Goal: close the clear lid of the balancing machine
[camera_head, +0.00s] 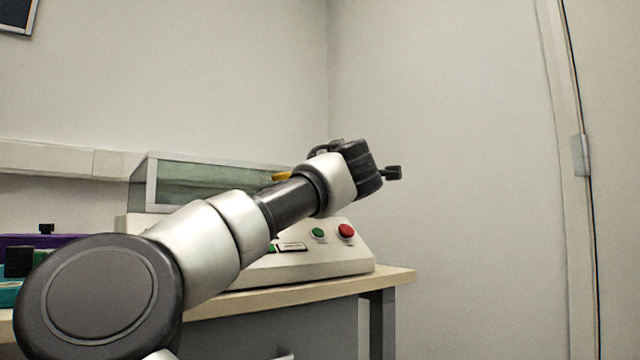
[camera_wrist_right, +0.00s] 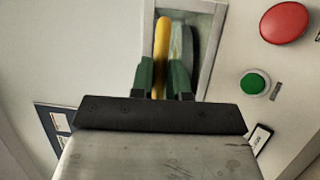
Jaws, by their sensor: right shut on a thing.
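The balancing machine (camera_head: 335,262) is a pale housing on a table. Its clear lid (camera_head: 165,185), a see-through box with a grey frame, is low over the housing's top. My arm hides its right part, so I cannot tell whether it is fully seated. A yellow handle (camera_head: 283,176) shows just behind my forearm. In the right wrist view, my right gripper (camera_wrist_right: 165,78) has its green fingers on both sides of the yellow handle (camera_wrist_right: 163,35) and is shut on it. In the head view these fingers are hidden behind my wrist. My left gripper is not in view.
A red button (camera_head: 346,231) and a green button (camera_head: 318,233) are on the machine's sloped front. Purple and teal items (camera_head: 30,240) are at the table's left. The wooden tabletop (camera_head: 392,276) ends right of the machine. A wall stands behind, with free room to the right.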

